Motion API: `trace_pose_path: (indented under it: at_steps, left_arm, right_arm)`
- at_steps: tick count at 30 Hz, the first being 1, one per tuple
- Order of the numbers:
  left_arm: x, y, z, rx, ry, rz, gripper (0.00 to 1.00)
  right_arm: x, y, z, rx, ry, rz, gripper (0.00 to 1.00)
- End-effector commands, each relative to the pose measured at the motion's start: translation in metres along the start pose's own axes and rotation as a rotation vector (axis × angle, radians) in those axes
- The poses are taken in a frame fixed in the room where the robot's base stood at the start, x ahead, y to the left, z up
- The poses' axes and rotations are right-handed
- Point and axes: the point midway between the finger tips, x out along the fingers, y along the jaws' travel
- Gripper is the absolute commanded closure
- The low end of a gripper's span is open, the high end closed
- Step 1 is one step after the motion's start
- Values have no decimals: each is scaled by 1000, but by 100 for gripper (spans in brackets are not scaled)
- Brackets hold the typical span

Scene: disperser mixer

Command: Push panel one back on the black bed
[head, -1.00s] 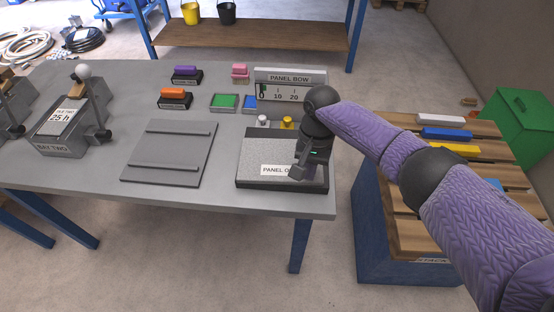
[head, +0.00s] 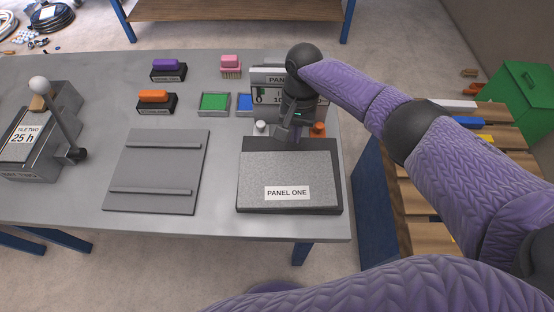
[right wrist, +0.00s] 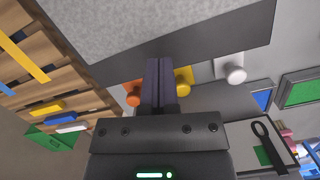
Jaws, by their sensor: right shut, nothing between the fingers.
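Panel one (head: 288,175) is a grey speckled slab with a white label reading PANEL ONE. It lies on the black bed (head: 262,144), with a dark strip of the bed bare behind its far edge. The panel also shows in the right wrist view (right wrist: 135,28), above the bare dark strip of the bed (right wrist: 225,52). My right gripper (head: 297,137) is shut and empty at the bed's far edge, beside the knobs; its fingers (right wrist: 161,70) point toward the bed in the right wrist view. Whether they touch it I cannot tell. My left gripper is out of view.
Behind the bed stand a white knob (head: 261,127), an orange knob (head: 319,129), a yellow knob (right wrist: 183,82) and the panel bow gauge (head: 268,84), partly hidden by my arm. A ridged grey plate (head: 155,170) lies left. A slatted stack (head: 420,235) stands right.

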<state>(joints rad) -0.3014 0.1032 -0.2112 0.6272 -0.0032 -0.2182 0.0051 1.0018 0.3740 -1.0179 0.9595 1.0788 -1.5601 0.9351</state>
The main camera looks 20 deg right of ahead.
Motion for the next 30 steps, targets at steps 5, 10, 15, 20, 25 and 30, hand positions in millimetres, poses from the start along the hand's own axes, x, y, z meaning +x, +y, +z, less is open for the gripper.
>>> trace_pose_path:
  at_steps: [5, 10, 15, 20, 25, 30]
  left_arm:
    - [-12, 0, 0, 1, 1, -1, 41]
    - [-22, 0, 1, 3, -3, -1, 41]
    - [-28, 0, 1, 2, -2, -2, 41]
    - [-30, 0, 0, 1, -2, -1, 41]
    - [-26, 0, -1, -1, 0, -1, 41]
    - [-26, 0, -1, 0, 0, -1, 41]
  right_arm:
    - [0, 1, 19, -3, 0, 1, 100]
    - [7, 1, 56, -6, 0, 1, 100]
    - [14, 1, 92, -5, -1, 2, 100]
    - [20, 0, 118, -2, -1, 0, 100]
    - [34, 0, 117, 2, -2, 1, 100]
    - [38, 1, 116, 1, -3, 2, 100]
